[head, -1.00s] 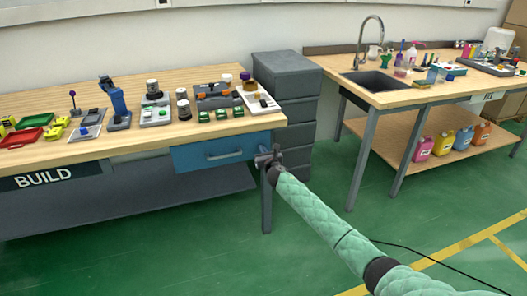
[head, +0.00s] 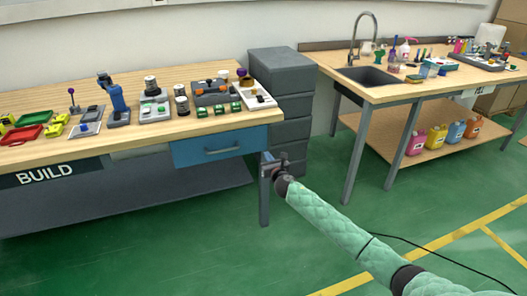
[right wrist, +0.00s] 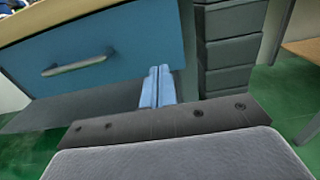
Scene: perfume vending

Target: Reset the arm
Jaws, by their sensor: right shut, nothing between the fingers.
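My right arm, in a green quilted sleeve, reaches in from the lower right of the head view. My right gripper (head: 267,157) is shut and empty, in front of the right end of the build bench, near its leg and blue drawer (head: 222,146). In the right wrist view the two blue fingers (right wrist: 157,87) are together with nothing between them. The drawer (right wrist: 95,45) is closed and fills the upper left there. My left gripper is not in view.
The wooden bench (head: 60,150) holds trays, a blue press (head: 117,101) and several small parts. A grey drawer cabinet (head: 283,75) stands behind its right end. A sink table (head: 410,90) with jugs on its shelf is at the right. Green floor in front is open.

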